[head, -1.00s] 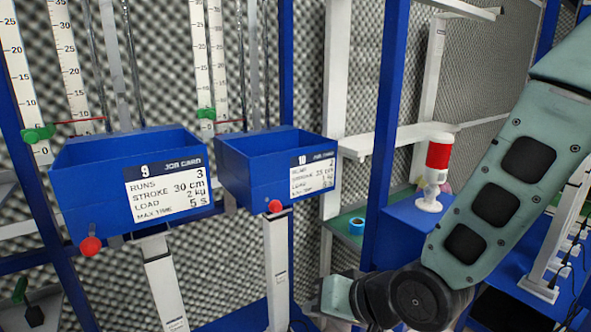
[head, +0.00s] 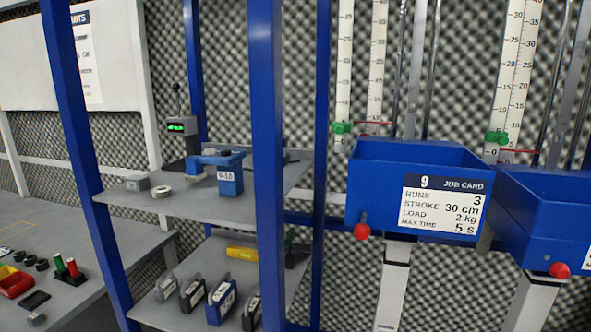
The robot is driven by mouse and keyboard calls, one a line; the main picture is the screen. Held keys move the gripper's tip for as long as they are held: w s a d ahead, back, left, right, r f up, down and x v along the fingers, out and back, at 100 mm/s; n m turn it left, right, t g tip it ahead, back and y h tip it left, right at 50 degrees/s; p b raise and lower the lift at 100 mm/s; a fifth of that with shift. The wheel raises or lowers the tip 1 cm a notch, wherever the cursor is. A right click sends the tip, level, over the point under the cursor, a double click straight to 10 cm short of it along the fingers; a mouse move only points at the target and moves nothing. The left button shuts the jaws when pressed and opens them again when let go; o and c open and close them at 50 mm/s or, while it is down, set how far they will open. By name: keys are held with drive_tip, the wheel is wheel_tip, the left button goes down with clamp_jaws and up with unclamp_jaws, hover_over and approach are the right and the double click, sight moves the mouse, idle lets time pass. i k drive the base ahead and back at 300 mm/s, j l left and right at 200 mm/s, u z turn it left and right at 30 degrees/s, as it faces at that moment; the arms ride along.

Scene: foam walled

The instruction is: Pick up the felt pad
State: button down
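I cannot pick out a felt pad for certain in the head view. A flat dark piece (head: 35,301) lies on the grey bench at the lower left, but I cannot tell what it is made of. My gripper and arm are not in view.
Blue bin 9 (head: 375,190) and a second blue bin (head: 540,215) are at the right. A grey shelf (head: 120,200) holds a tape roll (head: 162,191) and a blue device (head: 228,172). The lower shelf holds several box-like items and a yellow cylinder (head: 242,253). Blue posts (head: 266,150) stand in front.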

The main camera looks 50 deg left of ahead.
sight(195, 169)
drive_tip(key=u, duration=2.2)
